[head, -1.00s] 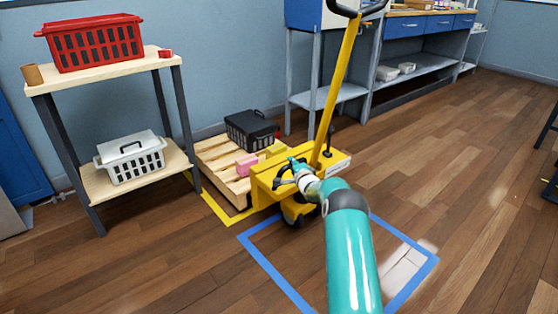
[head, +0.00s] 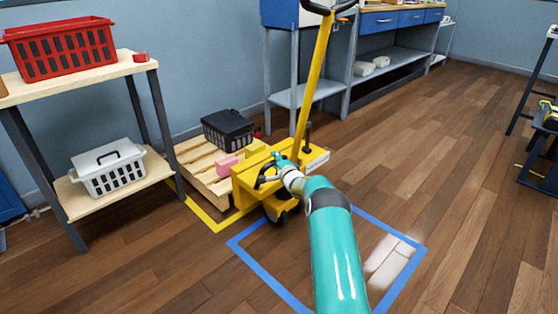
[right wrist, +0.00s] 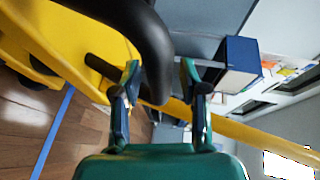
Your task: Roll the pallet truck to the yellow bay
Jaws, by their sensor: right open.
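The yellow pallet truck (head: 258,186) stands at the pallet, its tall yellow lever (head: 314,80) leaning up to a black handle at the top edge. Its small wheels are near the back edge of the blue floor outline (head: 262,274). The yellow bay outline (head: 214,226) shows on the floor in front of the wooden pallet (head: 205,187). My right gripper (head: 268,176) is at the truck's front. In the right wrist view, its open fingers (right wrist: 162,78) stand either side of a black curved bar (right wrist: 150,50). Contact is unclear. My left gripper is out of view.
A black crate (head: 228,130) and a pink block (head: 229,163) sit on the pallet. A shelf (head: 70,205) with a red basket (head: 62,50) and a white basket (head: 108,173) stands left. A workbench runs along the wall.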

